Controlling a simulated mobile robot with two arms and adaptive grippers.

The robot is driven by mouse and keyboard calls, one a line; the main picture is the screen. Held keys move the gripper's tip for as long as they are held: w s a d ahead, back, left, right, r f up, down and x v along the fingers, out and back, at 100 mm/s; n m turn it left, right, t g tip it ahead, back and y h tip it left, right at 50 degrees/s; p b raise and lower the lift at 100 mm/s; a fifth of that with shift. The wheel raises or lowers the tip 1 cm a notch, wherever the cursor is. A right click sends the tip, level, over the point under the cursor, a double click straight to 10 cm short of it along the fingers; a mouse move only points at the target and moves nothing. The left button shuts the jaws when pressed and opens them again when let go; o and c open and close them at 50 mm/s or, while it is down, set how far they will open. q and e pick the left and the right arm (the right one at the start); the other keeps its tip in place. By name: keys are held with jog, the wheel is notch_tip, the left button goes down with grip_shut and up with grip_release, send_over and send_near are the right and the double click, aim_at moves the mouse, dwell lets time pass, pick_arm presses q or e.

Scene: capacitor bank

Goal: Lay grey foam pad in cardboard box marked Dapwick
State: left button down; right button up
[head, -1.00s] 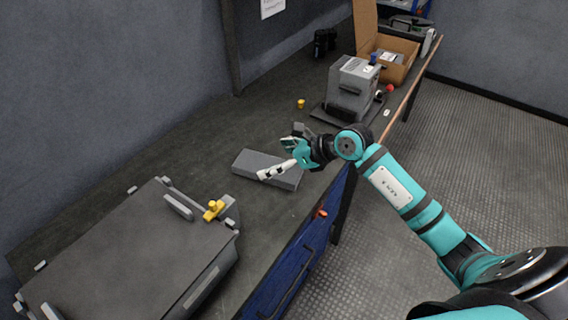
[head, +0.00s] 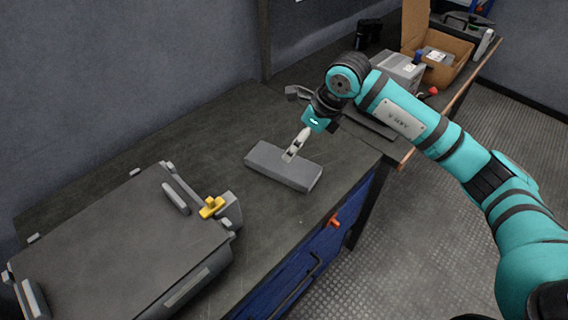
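The grey foam pad (head: 272,166), a flat block, appears to lie on the dark bench top in the middle of the head view. My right gripper (head: 291,155) comes down over it from above, with a pale finger at the pad's far edge or top. The other finger is hidden, so I cannot tell whether it grips the pad. An open cardboard box (head: 462,49) stands at the far right end of the bench, its tall flap up. A grey item with a white label shows inside. No marking is readable. My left gripper is out of view.
A large grey case (head: 125,250) with a yellow latch (head: 212,207) fills the near left bench. A grey machine (head: 398,72) stands between pad and box, partly behind my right arm. A red knob (head: 433,92) is beside it. An orange-red handle (head: 334,220) juts from the blue drawer front.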

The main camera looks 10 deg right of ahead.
send_over(284, 162)
jog(key=s+d, duration=0.2)
jog(key=f, duration=0.6)
jog(key=shift+a+p, duration=0.2)
jog(key=shift+p, duration=0.1)
jog(key=shift+w+a+f, duration=0.15)
jog(key=shift+w+f, duration=0.05)
jog(key=shift+f, duration=0.2)
jog(key=p+x, duration=0.1)
jog(key=x, duration=0.4)
jog(key=shift+c, duration=0.4)
jog(key=c, duration=0.9)
jog(key=shift+r, duration=0.15)
